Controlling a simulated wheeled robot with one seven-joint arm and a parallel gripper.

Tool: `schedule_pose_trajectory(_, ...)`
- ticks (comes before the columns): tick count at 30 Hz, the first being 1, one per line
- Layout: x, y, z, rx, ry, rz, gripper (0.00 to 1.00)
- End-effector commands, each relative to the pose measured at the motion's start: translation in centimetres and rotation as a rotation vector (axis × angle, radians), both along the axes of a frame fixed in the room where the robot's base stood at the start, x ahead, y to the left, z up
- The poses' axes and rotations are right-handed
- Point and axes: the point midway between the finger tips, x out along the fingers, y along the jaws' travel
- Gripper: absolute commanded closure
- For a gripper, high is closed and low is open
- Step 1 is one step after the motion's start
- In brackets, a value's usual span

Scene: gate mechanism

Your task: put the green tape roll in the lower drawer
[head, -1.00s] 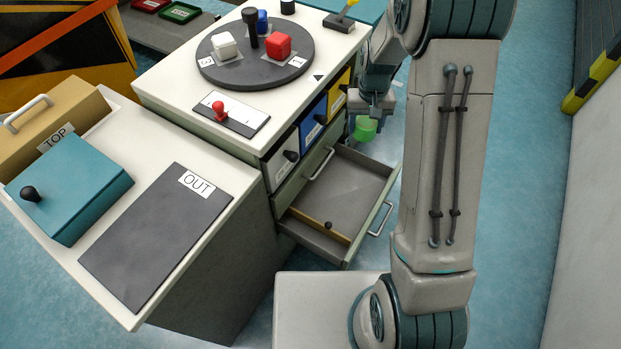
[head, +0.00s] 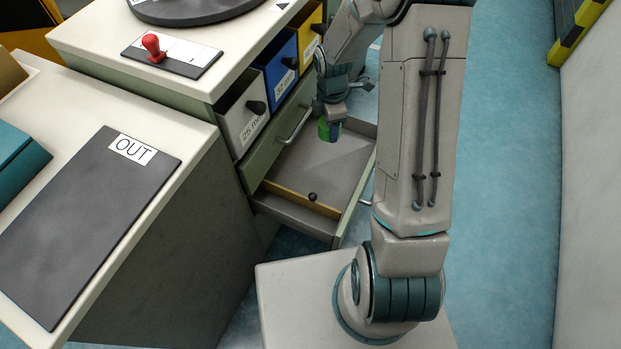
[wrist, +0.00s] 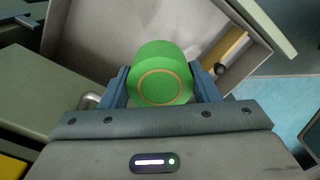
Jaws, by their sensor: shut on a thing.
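The green tape roll (wrist: 160,75) is between the two blue fingers of my gripper (wrist: 160,84) in the wrist view, and the fingers are shut on it. In the head view the green tape roll (head: 324,130) hangs below my gripper (head: 330,126), over the back part of the open lower drawer (head: 330,175). The drawer shows behind the roll in the wrist view (wrist: 110,30). I cannot tell the exact height of the roll above the drawer floor.
A yellow divider (head: 300,198) with a dark knob (head: 312,197) crosses the drawer. The upper drawer (head: 262,160) is shut. Grey, blue and yellow bins (head: 241,116) sit above it. A grey OUT mat (head: 90,210) lies on the counter at left.

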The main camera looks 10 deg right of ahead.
Motion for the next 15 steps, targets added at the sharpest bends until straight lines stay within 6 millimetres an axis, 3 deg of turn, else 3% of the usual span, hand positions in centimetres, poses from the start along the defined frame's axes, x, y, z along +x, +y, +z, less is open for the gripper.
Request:
schedule_pose_trajectory(1,-0.2,-0.1,-2.7,0.003,0.000,0.101,0.68)
schedule_pose_trajectory(6,-0.9,-0.1,-6.6,0.012,-0.002,0.442,0.68)
schedule_pose_trajectory(15,-1.4,0.0,-9.6,0.018,-0.008,0.772,0.68)
